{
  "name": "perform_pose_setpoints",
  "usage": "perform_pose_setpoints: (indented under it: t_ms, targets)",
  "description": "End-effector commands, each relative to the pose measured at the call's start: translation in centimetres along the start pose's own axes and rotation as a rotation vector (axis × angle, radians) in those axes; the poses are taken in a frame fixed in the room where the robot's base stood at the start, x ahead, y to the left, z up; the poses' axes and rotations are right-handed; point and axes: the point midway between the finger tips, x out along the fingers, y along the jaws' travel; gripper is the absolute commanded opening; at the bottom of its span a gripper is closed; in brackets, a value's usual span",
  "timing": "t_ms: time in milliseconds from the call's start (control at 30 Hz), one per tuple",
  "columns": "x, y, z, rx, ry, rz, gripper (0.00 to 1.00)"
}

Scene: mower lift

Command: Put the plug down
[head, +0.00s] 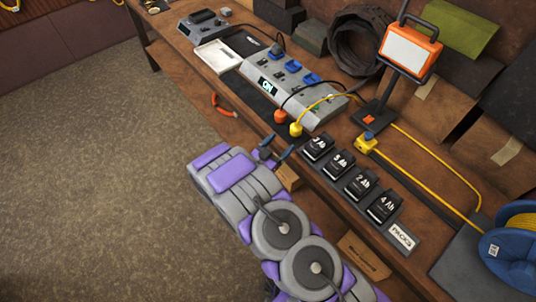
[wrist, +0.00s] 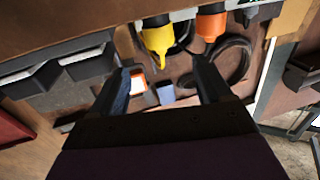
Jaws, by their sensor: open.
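A yellow plug (head: 296,129) on a yellow cord and an orange plug (head: 280,116) on a black cord sit side by side near the bench's front edge, in front of the power strip (head: 291,88). In the wrist view the yellow plug (wrist: 157,36) and orange plug (wrist: 211,22) show beyond my fingertips. My gripper (head: 276,150) is open at the bench edge, close to the yellow plug and apart from it. No plug shows between its fingers in the wrist view (wrist: 162,85). Another yellow plug with a blue part (head: 366,141) lies on the bench by the work lamp.
Several black battery packs (head: 351,176) stand in a row along the bench front. The work lamp (head: 409,52), a coiled black hose (head: 358,40) and a blue cord reel (head: 512,248) stand behind and right. A white tray (head: 217,56) lies left. The floor at left is clear.

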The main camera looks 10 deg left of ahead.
Motion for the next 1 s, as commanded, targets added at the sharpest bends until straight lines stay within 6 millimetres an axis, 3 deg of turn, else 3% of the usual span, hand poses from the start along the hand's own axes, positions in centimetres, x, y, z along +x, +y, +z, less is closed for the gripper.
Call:
perform_pose_setpoints:
  t_ms: [200,433,800,1000]
  targets:
    - [-3.9,-0.1,-0.1,0.001,-0.001,-0.003,0.78]
    - [-5.9,0.0,0.0,0.002,-0.001,-0.001,0.78]
    - [-6.2,0.0,-0.1,0.005,-0.007,-0.001,0.78]
    - [-4.2,-2.0,-0.9,0.073,-0.148,-0.032,0.78]
